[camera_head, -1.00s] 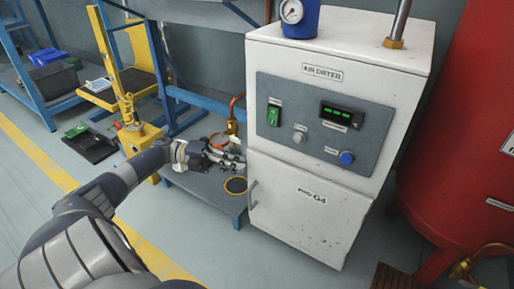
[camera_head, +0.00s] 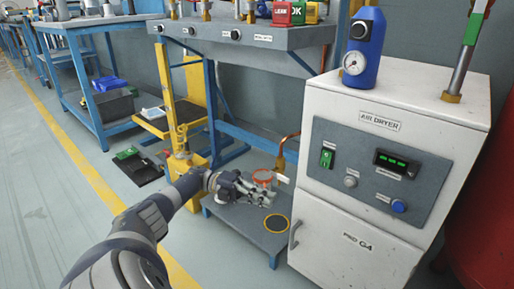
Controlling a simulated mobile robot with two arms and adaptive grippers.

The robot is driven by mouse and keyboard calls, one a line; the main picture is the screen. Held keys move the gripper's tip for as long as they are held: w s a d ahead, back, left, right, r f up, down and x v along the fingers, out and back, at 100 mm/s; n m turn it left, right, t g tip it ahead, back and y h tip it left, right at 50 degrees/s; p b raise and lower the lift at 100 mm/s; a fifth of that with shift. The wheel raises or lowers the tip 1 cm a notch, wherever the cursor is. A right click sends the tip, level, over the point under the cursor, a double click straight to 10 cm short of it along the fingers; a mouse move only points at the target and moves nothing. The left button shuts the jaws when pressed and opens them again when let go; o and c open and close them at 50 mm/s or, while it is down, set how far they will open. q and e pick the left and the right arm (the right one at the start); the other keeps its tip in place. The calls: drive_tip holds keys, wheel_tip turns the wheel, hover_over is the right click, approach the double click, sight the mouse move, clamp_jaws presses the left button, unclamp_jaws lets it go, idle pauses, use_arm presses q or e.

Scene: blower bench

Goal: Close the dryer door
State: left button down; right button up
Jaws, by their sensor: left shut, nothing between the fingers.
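The white air dryer (camera_head: 459,123) stands at the right. Its lower door (camera_head: 340,253) has a grey handle (camera_head: 295,234) on the left edge and looks flush with the cabinet, but its lower part is cut off by the frame, so a small gap is hard to rule out. My left gripper (camera_head: 267,197) is shut and empty. It shows left of the dryer, above and left of the handle, apart from it, over a low grey platform. My right gripper is not in view.
The low grey platform (camera_head: 236,219) with a yellow-ringed dark disc (camera_head: 276,224) lies beside the dryer. A copper pipe (camera_head: 281,152) rises behind it. A workbench (camera_head: 262,38) stands behind, a red tank (camera_head: 491,235) at the right.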

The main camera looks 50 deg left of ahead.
use_arm(q)
drive_tip(key=a+b, duration=0.2)
drive_tip(key=a, duration=0.1)
drive_tip(key=a+b, duration=0.1)
drive_tip(key=b, duration=0.1)
drive_tip(key=shift+w+a, duration=0.3)
drive_tip(key=shift+w, duration=0.1)
